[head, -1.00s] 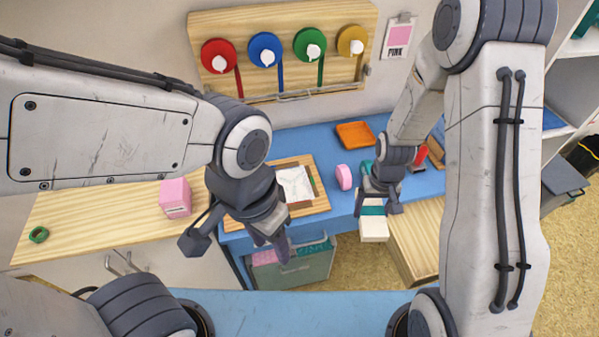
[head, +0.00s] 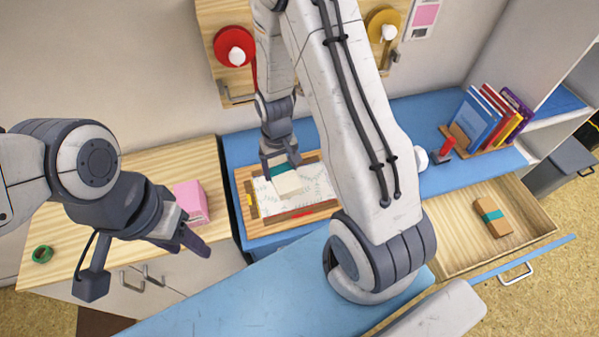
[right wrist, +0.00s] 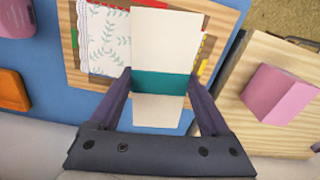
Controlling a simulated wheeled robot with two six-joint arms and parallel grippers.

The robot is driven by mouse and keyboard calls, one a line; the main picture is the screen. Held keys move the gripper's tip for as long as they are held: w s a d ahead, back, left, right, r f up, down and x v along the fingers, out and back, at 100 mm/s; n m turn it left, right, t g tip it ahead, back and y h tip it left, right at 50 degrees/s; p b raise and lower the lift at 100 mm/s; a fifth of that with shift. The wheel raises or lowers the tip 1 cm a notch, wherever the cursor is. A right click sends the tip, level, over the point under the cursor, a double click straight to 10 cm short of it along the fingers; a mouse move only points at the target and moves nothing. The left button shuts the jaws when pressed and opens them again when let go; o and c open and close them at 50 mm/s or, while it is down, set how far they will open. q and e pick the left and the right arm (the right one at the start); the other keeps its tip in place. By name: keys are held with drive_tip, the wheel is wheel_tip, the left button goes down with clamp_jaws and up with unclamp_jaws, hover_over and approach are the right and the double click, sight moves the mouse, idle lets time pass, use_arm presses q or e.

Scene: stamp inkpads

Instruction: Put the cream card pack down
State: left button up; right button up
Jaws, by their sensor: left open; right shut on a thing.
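The cream card pack (head: 297,183) has a teal band around its middle. My right gripper (head: 281,163) is shut on it across the band; the right wrist view also shows the pack (right wrist: 165,40) between the fingers. The pack is over the wooden board (head: 243,190), which bears a white sheet with a leaf pattern (head: 322,192). The sheet also shows in the right wrist view (right wrist: 104,38). I cannot tell whether the pack touches the sheet. My left gripper (head: 188,238) is open and empty, in front of the pink block (head: 191,203).
A green tape roll (head: 42,254) lies on the left counter. An open drawer (head: 455,235) at the right holds a brown pack with a teal band (head: 492,216). Books (head: 486,118) and a red-handled stamp (head: 446,147) stand behind it. My right arm hides the desk's middle.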

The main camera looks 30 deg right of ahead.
drive_tip(key=s+d+m+p, duration=0.3)
drive_tip(key=s+d+m, duration=0.3)
drive_tip(key=d+m, duration=0.45)
drive_tip(key=s+d+m+p, duration=0.3)
drive_tip(key=s+d+m, duration=0.2)
drive_tip(key=d+m, duration=0.5)
drive_tip(key=shift+n, duration=0.35)
drive_tip(key=w+a+f, duration=0.1)
drive_tip(key=w+f, duration=0.1)
drive_tip(key=w, duration=0.1)
drive_tip(key=w+a+f, duration=0.2)
drive_tip(key=w, duration=0.1)
drive_tip(key=w+a+f+p, duration=0.1)
drive_tip(key=w+a+f, duration=0.1)
drive_tip(key=w, duration=0.1)
drive_tip(key=shift+f, duration=0.3)
drive_tip(key=shift+w+a+f, duration=0.1)
drive_tip(key=shift+w+f, duration=0.05)
drive_tip(key=shift+f, duration=0.1)
drive_tip(key=shift+f+b, duration=2.1)
drive_tip(key=shift+b, duration=0.1)
drive_tip(key=o, duration=1.4)
